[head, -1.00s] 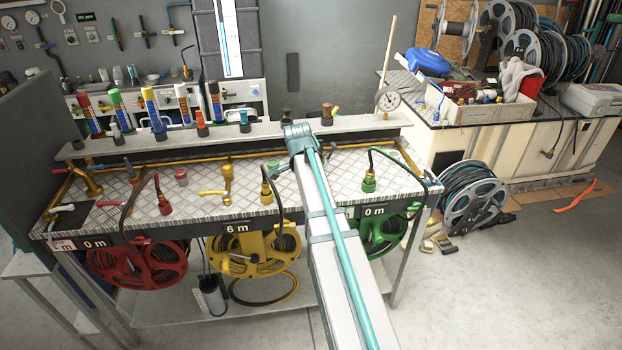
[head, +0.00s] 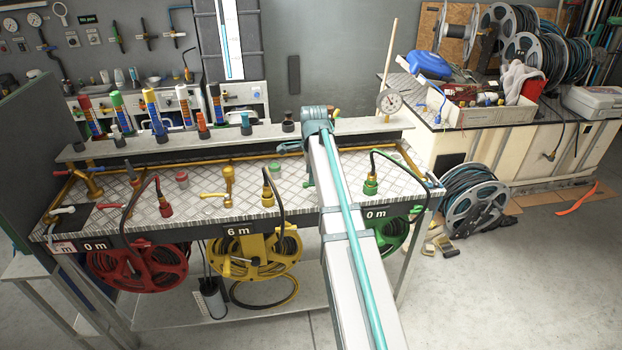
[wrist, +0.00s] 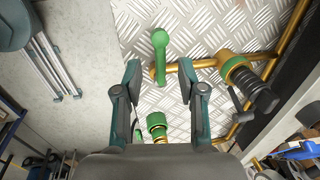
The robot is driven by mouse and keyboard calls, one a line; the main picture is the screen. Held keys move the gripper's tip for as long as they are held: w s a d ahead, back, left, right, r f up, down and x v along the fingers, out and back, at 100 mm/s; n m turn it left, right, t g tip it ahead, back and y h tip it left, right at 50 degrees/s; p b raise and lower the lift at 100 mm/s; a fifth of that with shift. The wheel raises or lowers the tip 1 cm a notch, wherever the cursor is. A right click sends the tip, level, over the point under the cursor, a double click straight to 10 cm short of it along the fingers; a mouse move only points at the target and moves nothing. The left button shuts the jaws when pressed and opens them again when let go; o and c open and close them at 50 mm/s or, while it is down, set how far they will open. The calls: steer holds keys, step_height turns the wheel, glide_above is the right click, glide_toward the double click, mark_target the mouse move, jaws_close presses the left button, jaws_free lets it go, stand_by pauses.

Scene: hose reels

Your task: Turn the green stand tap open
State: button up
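The green stand tap (wrist: 160,55) shows in the wrist view as a green handle with a rounded head, above the tread-plate bench top. A brass pipe runs right from beside it. My gripper (wrist: 160,75) is open, with one finger on each side of the handle's line. The handle lies between and just beyond the fingertips; I cannot tell any contact. In the head view my arm hides the tap, and my gripper is only partly seen over the bench. A green hose coupling (wrist: 157,125) is nearer the palm; it also shows in the head view (head: 371,187).
A green-ringed black fitting (wrist: 250,82) sits on brass pipe at the right. A yellow tap (head: 228,187) and yellow reel (head: 254,254) are left of my arm. A raised shelf (head: 190,143) with several bottles runs behind. The green reel (head: 392,237) hangs below.

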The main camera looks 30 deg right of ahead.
steer(key=shift+w+d+f+p, duration=0.1)
steer(key=shift+w+f+p, duration=0.1)
steer(key=shift+f, duration=0.75)
steer(key=shift+w+f+p, duration=0.15)
steer(key=shift+f, duration=0.8)
jaws_close()
